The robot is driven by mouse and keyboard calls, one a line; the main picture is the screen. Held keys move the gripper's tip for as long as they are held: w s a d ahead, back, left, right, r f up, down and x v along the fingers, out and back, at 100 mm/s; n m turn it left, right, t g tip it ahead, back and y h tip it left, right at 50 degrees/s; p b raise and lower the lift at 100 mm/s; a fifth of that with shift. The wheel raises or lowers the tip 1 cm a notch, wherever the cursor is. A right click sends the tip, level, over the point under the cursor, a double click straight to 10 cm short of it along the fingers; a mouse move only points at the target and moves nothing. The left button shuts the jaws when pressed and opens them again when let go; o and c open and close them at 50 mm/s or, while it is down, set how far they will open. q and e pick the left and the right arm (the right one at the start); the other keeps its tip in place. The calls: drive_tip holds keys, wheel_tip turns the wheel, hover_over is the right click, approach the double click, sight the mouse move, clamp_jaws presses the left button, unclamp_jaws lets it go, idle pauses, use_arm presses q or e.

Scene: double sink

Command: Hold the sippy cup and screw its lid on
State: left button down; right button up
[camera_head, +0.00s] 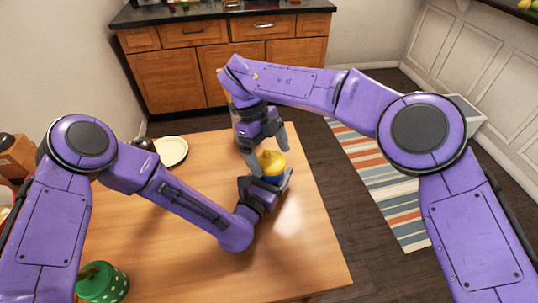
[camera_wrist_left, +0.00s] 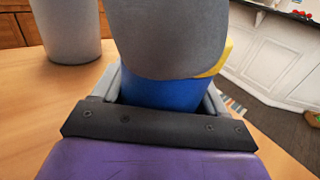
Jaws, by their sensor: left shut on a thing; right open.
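A blue sippy cup (camera_head: 272,180) stands upright near the table's right side, with its yellow lid (camera_head: 272,163) on top. Whether the lid is threaded on cannot be seen. My left gripper (camera_head: 267,184) is shut around the cup's body from the near side; the left wrist view shows the blue wall (camera_wrist_left: 160,94) between its fingers. My right gripper (camera_head: 268,150) is open, pointing down, with its fingers on either side of the lid's top. In the left wrist view a grey right finger (camera_wrist_left: 170,35) hides most of the lid; only a yellow edge (camera_wrist_left: 222,62) shows.
The wooden table (camera_head: 180,240) is mostly clear. A pale plate (camera_head: 172,151) lies at the back left and a green dotted canister (camera_head: 102,283) stands at the front left.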

wheel_tip(320, 180, up, 4)
drive_tip(key=shift+s+f, duration=0.1)
drive_tip(key=shift+f, duration=0.1)
